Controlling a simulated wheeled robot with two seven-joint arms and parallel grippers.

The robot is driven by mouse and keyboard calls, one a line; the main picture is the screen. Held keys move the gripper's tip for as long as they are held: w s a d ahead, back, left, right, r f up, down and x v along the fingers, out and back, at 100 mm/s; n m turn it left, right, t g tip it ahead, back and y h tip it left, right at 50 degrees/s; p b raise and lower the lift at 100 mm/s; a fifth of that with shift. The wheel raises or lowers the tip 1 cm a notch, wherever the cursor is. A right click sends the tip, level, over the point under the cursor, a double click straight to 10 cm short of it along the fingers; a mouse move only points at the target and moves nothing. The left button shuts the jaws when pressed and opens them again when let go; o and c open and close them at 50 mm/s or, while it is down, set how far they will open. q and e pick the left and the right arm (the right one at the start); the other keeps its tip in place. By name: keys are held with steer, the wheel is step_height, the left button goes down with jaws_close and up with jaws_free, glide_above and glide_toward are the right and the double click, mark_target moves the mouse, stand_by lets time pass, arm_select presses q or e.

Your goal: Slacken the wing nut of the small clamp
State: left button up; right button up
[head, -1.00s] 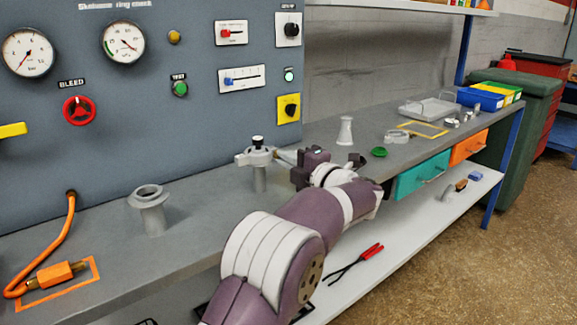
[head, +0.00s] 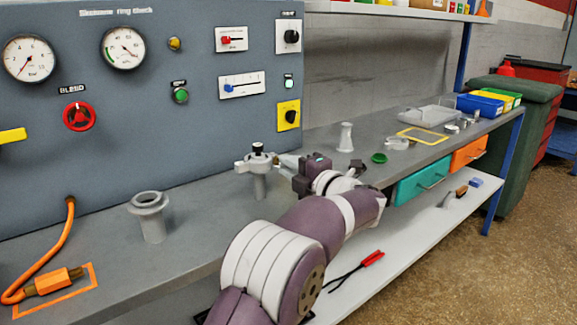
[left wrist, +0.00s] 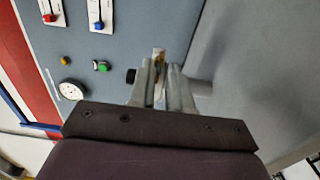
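The small clamp (head: 245,166) is a grey metal piece with a black-topped post (head: 258,149). It sits on a flanged upright stub (head: 261,187) on the bench. My left gripper (head: 283,163) reaches it from the right, at the clamp's right side. In the left wrist view, my two fingers (left wrist: 162,78) are close together with a narrow pale and brassy piece, which looks like the wing nut (left wrist: 159,59), between their tips. They look shut on it, and they hide most of it. The black knob (left wrist: 131,76) shows just left of the fingers. My right gripper is not in view.
An open flanged stub (head: 150,204) stands to the left on the bench. A grey panel (head: 140,100) with gauges and switches rises behind the clamp. A green ring (head: 379,158) and a grey flanged piece (head: 346,137) stand right of my gripper. Red-handled pliers (head: 371,259) lie on the lower shelf.

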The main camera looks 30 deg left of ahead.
arm_select(q)
steer(key=p+v, duration=0.2)
steer(key=v, duration=1)
steer(key=shift+s+d, duration=0.1)
